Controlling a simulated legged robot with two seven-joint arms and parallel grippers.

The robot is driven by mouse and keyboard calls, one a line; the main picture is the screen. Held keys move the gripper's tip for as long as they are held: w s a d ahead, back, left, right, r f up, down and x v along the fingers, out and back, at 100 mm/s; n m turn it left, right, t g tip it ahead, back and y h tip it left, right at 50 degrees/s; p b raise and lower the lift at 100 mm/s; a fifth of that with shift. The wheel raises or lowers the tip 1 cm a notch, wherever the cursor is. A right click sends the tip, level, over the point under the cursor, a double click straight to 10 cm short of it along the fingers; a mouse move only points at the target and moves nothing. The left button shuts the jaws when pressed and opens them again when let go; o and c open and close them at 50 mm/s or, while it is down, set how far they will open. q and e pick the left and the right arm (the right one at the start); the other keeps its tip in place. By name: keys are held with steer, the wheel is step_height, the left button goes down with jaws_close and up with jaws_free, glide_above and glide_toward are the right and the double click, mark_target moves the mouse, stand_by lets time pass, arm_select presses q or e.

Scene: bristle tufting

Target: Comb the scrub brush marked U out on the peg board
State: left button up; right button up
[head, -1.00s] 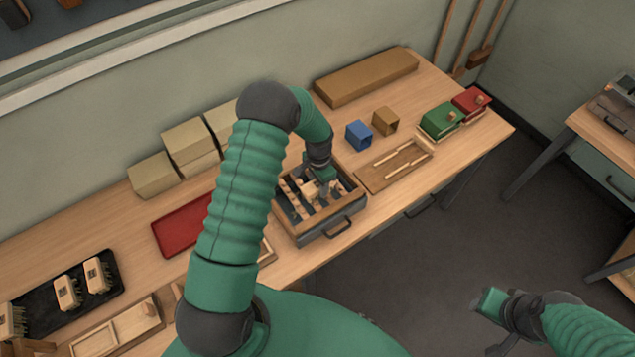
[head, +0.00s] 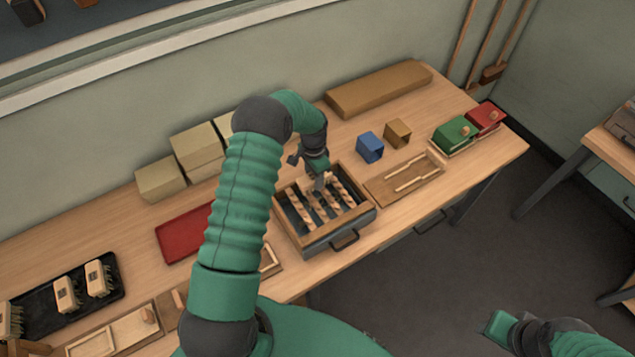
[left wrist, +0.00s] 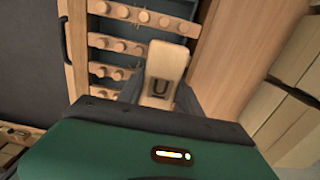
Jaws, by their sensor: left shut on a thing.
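The scrub brush marked U (left wrist: 162,72) shows in the left wrist view as a pale wooden block with a dark U on its face. My left gripper (head: 319,180) is shut on it, with a dark finger on each side. The peg board (head: 366,213) is a wooden-framed tray with several slanting rows of wooden pegs. The brush is at the back part of the board; its bristles are hidden, and I cannot tell whether they touch the pegs. My right gripper (head: 508,327) hangs over the floor at the lower right, away from the table.
A black tray (head: 112,291) with other brushes lies at the left. A red tray (head: 180,234) and tan boxes (head: 196,149) stand left of the board. A shallow wooden tray (head: 382,193), blue box (head: 370,147), brown box (head: 397,133), and green (head: 453,133) and red (head: 486,118) blocks lie right.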

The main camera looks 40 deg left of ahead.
arm_select(q)
steer(key=shift+r+p, duration=2.05)
steer(key=shift+r, duration=1.05)
